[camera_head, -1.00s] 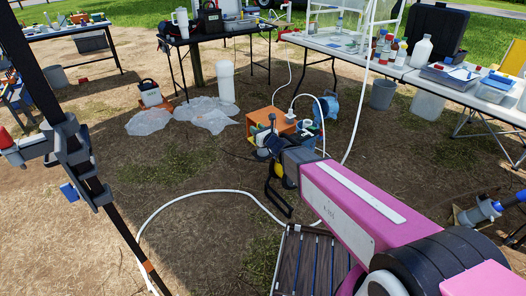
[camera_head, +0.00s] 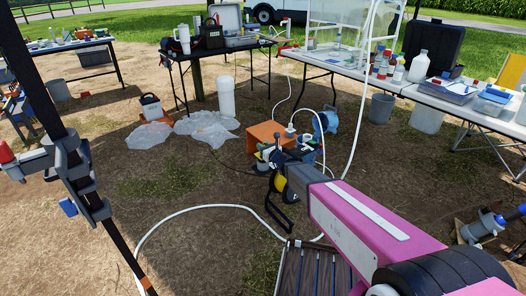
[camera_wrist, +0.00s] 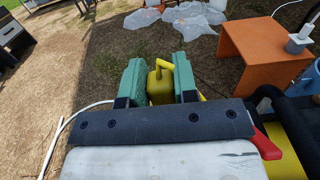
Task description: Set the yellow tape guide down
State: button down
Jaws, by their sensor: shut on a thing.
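In the head view my gripper (camera_head: 270,157) is at the end of the pink arm, in front of the orange box, and the guide is too small to make out clearly there. Bare ground lies beyond the fingers in the wrist view.
An orange box (camera_head: 264,132) stands on the ground, with a blue container (camera_head: 327,122) to its right. A black-framed reel with yellow (camera_head: 279,190) is close to my gripper. A white hose (camera_head: 190,212) curves over the ground. Plastic sheets (camera_head: 208,132) lie farther back. Open dirt is at left.

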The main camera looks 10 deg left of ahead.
jog(key=shift+f, duration=1.15)
jog(key=shift+f, duration=0.15)
jog(key=c, duration=0.9)
grip_release()
